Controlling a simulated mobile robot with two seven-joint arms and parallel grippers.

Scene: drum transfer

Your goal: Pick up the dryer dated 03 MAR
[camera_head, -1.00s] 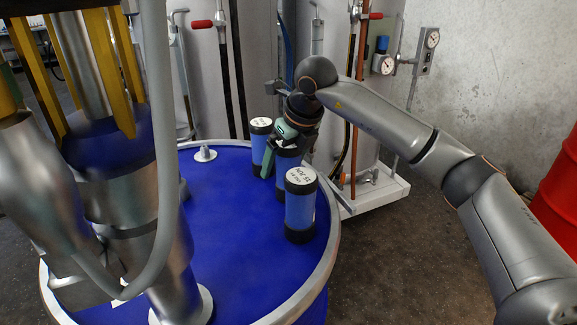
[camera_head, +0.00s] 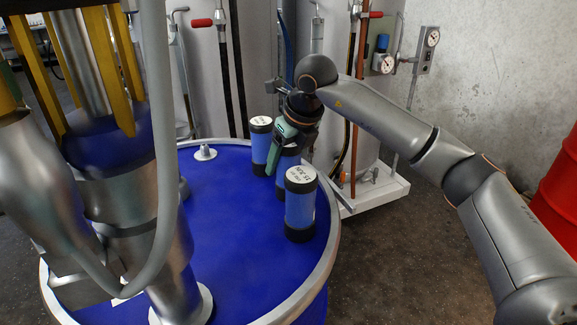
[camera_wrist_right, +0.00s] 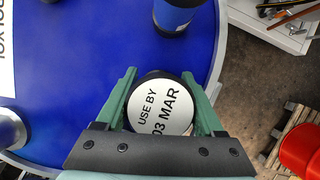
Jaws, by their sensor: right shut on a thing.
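The dryer dated 03 MAR (camera_wrist_right: 160,108) is a cylinder with a black rim and a white top label reading "USE BY 03 MAR". In the right wrist view it sits between the green fingers of my right gripper (camera_wrist_right: 164,100), which is shut on it. In the head view this blue dryer (camera_head: 288,163) is the middle one on the drum, partly hidden by my right gripper (camera_head: 280,155). I cannot tell whether its base is clear of the drum top. My left gripper is not in view.
A blue dryer (camera_head: 300,208) stands in front and another (camera_head: 260,150) behind on the blue drum (camera_head: 235,260). A large metal pump (camera_head: 130,200) with a grey hose stands at the left. Grey cylinders with hoses are behind; a red drum (camera_head: 560,195) is at right.

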